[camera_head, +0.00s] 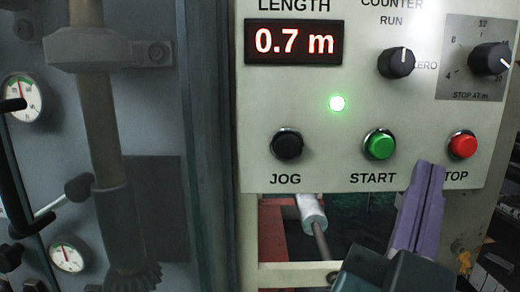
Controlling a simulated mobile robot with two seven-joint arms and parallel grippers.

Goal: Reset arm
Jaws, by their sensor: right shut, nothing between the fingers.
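My right gripper (430,171) comes up from the bottom right. Its purple fingers are pressed together with nothing between them. The fingertips are in front of the lower panel edge, between the green START button (380,145) and the red STOP button (463,145), and overlap the start of the STOP label. I cannot tell whether they touch the panel. The control panel (330,190) also has a black JOG button (287,145), a lit green lamp (337,103) and a display (294,42) reading 0.7 m. My left gripper is not in view.
A COUNTER knob (396,63) and a STOP AT/m dial (489,60) sit higher on the panel. At left are a grey machine body, a vertical shaft (100,130) and round gauges (22,97). A white roller (311,213) and frame bars lie below the panel.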

